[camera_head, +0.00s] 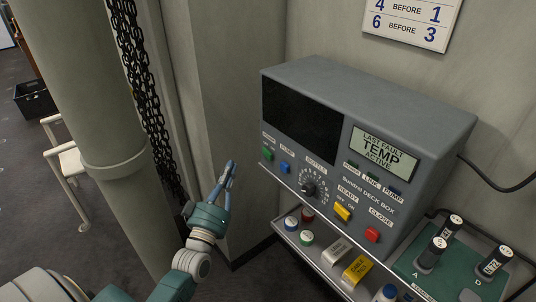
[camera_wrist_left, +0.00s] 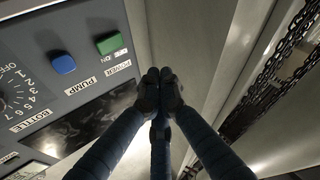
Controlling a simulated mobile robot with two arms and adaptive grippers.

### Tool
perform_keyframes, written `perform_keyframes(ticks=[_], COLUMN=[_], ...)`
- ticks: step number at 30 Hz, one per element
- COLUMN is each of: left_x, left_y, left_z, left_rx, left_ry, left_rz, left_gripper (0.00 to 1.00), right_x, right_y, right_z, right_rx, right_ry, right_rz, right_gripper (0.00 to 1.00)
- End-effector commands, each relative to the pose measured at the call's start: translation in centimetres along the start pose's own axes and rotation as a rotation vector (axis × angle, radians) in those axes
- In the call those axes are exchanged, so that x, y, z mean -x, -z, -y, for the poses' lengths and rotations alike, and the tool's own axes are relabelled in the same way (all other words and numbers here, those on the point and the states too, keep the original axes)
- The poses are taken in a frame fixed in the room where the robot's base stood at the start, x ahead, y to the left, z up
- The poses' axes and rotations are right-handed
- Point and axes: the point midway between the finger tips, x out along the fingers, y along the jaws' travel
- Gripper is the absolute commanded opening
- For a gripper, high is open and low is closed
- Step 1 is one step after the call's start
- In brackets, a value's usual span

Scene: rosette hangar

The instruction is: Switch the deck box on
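The grey deck box (camera_head: 400,110) stands against the wall, with a dark panel (camera_head: 300,120) and a small screen (camera_head: 384,146) reading "LAST FAULT TEMP ACTIVE". A green button (camera_head: 267,154) labelled POWER is at its left end, beside a blue button (camera_head: 285,168) labelled PUMP. Both show in the left wrist view, green (camera_wrist_left: 110,43) and blue (camera_wrist_left: 62,62). A dial (camera_head: 308,188), yellow switch (camera_head: 342,211) and red button (camera_head: 372,235) sit further right. My left gripper (camera_head: 231,166) is shut and empty, left of the box and apart from it; its fingertips (camera_wrist_left: 160,76) meet. My right gripper is out of view.
A shelf below the box holds small round-topped items (camera_head: 306,238) and grey and yellow blocks (camera_head: 358,270). A green tray (camera_head: 460,272) with dark bottles (camera_head: 432,254) is at the right. A thick column (camera_head: 100,110) and hanging chains (camera_head: 150,100) stand at the left.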

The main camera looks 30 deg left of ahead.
Motion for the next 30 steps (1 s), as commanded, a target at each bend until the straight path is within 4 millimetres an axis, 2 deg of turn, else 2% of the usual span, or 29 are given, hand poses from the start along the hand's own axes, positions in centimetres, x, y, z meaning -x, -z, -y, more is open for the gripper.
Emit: perform_keyframes(ticks=[5, 18, 30], left_x=[-0.9, -5.0, -6.1], left_y=[-0.8, -3.8, -4.5], left_z=[-0.7, -3.6, -4.5], left_rx=[0.004, 0.002, 0.000], left_ry=[0.000, 0.001, 0.000], left_rz=[-0.002, -0.001, 0.002], left_gripper=[0.00, 0.00, 0.00], right_x=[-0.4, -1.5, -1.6], right_y=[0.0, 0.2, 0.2], right_z=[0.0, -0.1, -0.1], right_rx=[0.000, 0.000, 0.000], right_ry=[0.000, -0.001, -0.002], right_rz=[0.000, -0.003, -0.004], right_gripper=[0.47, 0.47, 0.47])
